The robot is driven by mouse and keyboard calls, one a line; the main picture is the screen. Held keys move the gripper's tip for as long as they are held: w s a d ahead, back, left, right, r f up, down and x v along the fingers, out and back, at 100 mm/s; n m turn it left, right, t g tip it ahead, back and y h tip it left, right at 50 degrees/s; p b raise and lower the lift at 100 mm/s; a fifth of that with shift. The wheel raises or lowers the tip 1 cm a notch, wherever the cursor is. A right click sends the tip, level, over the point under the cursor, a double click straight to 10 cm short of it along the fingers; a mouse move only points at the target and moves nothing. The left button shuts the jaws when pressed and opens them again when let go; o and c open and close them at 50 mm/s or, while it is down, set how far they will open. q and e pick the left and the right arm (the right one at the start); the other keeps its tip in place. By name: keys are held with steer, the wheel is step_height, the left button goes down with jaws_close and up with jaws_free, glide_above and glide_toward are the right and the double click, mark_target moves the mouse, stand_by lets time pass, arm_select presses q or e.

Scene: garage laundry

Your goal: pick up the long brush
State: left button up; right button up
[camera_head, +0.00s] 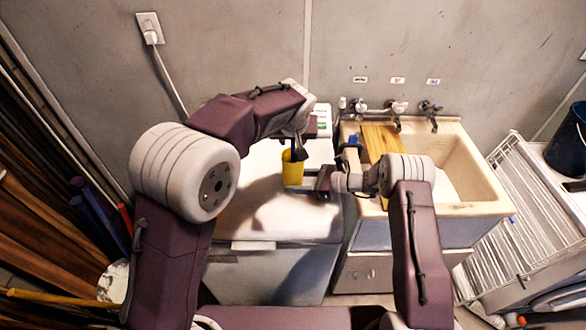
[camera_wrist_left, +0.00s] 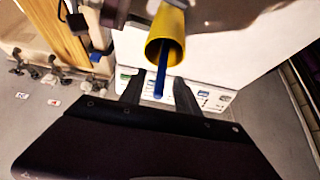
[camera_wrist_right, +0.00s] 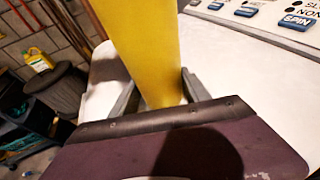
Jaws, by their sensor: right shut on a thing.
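The yellow cup (camera_head: 292,171) is above the white washing machine top, with a thin blue handle (camera_head: 297,146) standing out of its mouth. In the left wrist view the blue handle (camera_wrist_left: 161,75) comes out of the yellow cup (camera_wrist_left: 176,22) and points between my left fingers; its lower part is hidden in the cup. My left gripper (camera_wrist_left: 159,92) is open, its fingers apart on either side of the handle's end. My right gripper (camera_head: 318,184) is shut on the yellow cup, which fills the space between its fingers in the right wrist view (camera_wrist_right: 148,45).
A sink (camera_head: 465,209) with a wooden board (camera_head: 379,139) and taps on the wall stands right of the machine. A small blue-topped item (camera_head: 353,140) is at the sink's left edge. A white wire rack (camera_head: 530,220) stands further right.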

arm_select(q)
steer(key=shift+x, duration=0.9)
steer(key=shift+r, duration=0.1)
jaws_close()
stand_by(0.6)
